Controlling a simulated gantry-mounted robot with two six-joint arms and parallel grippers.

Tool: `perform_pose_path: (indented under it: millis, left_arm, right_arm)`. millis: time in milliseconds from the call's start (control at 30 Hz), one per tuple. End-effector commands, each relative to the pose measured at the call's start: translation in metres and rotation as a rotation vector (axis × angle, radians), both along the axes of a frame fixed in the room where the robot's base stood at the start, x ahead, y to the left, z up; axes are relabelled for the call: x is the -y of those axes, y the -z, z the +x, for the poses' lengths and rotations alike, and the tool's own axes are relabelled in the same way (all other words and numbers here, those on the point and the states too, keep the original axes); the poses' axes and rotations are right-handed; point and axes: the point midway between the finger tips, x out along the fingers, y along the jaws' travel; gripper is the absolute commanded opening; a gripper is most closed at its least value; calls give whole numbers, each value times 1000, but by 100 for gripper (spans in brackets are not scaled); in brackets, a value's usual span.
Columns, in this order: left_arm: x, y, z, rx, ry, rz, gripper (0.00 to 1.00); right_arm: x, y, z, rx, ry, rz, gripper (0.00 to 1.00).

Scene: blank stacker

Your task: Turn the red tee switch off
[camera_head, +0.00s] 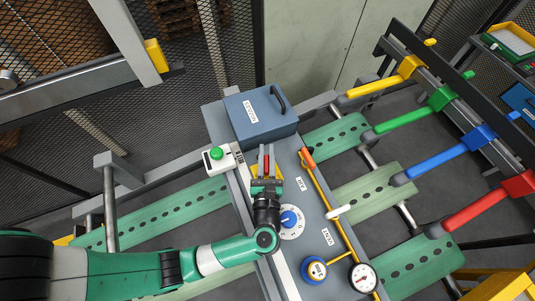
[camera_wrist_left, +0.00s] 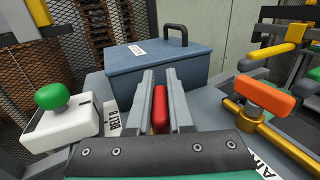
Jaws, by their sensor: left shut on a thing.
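The red tee switch (camera_head: 266,163) is on the grey console, on a yellow patch just below the blue-grey box. My left gripper (camera_head: 266,156) reaches it from the front. Its two fingers stand on either side of the red handle. In the left wrist view the red handle (camera_wrist_left: 160,108) shows between the two grey fingers (camera_wrist_left: 160,85), its length running roughly in line with them. The gripper is shut on it. The base of the switch is hidden by the gripper. My right gripper is in neither view.
A white box with a green button (camera_head: 216,154) is left of the switch. An orange handle (camera_head: 307,158) on a yellow pipe is to the right. The lidded blue-grey box (camera_head: 260,110) stands behind. A blue dial (camera_head: 290,220) and a gauge (camera_head: 363,278) sit nearer the front.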

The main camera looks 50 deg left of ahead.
Motion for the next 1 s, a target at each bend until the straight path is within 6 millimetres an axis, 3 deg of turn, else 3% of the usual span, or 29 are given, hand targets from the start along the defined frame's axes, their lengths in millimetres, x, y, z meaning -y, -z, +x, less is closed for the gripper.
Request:
perform_pose_path:
  millis: [400, 433, 600, 867, 1000]
  left_arm:
    - [-1, 1, 0, -1, -8, 0, 0]
    - [-1, 1, 0, -1, -8, 0, 22]
    - [-1, 0, 0, -1, -8, 0, 49]
    - [0, 0, -1, -1, -7, 1, 49]
    - [10, 1, -7, 1, -4, 1, 49]
  right_arm:
    - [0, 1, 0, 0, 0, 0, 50]
    - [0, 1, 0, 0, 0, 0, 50]
    - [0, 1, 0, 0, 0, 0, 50]
    - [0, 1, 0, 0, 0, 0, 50]
    - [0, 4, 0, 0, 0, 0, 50]
